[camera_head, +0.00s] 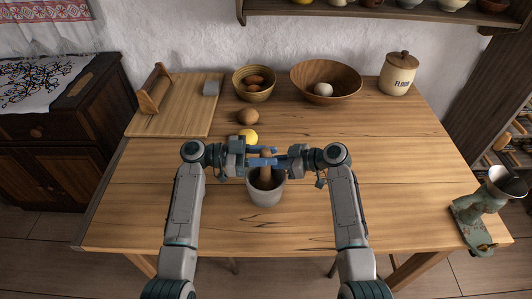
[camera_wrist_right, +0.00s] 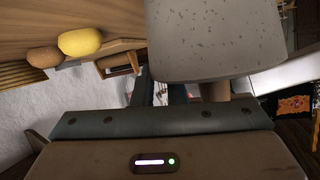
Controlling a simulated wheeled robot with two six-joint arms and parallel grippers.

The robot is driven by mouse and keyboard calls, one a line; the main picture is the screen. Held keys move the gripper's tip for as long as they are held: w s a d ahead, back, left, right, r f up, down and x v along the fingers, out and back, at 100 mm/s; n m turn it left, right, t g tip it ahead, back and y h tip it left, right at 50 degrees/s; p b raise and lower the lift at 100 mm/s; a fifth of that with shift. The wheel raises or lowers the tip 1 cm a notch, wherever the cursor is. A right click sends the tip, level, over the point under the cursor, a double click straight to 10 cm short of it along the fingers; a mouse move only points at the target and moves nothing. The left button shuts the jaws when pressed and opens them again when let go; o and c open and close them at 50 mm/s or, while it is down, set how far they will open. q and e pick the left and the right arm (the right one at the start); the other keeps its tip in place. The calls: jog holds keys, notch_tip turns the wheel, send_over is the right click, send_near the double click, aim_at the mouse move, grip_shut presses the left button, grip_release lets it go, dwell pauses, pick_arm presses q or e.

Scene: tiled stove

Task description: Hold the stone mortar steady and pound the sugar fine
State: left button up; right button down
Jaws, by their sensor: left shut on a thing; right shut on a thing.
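The grey stone mortar (camera_head: 266,195) stands upright near the table's front middle. A wooden pestle (camera_head: 265,178) stands in it, its upper part partly covered by blue gripper fingers. My left gripper (camera_head: 256,162) is shut at the far left of the mortar's rim. My right gripper (camera_head: 276,152) comes in from the right and is shut on the pestle above the rim. The fingers overlap, so the exact contacts are partly hidden. In the right wrist view the mortar's speckled wall (camera_wrist_right: 215,40) fills the top, with a short piece of pestle (camera_wrist_right: 214,92) below it. The sugar is hidden.
A yellow lemon-like fruit (camera_head: 249,136) and a brown egg-shaped thing (camera_head: 248,117) lie just behind the mortar. A board (camera_head: 190,118), a basket (camera_head: 243,93), a wooden bowl (camera_head: 345,91) and a flour jar (camera_head: 398,75) stand at the back. A grinder (camera_head: 480,205) is at the right edge.

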pick_arm(q)
jog(key=shift+f, duration=0.75)
jog(key=shift+r, duration=1.25)
jog(key=shift+f, duration=0.15)
jog(key=shift+f, duration=1)
jog(key=shift+r, duration=0.1)
jog(key=shift+r, duration=1.1)
jog(key=shift+f, duration=1.25)
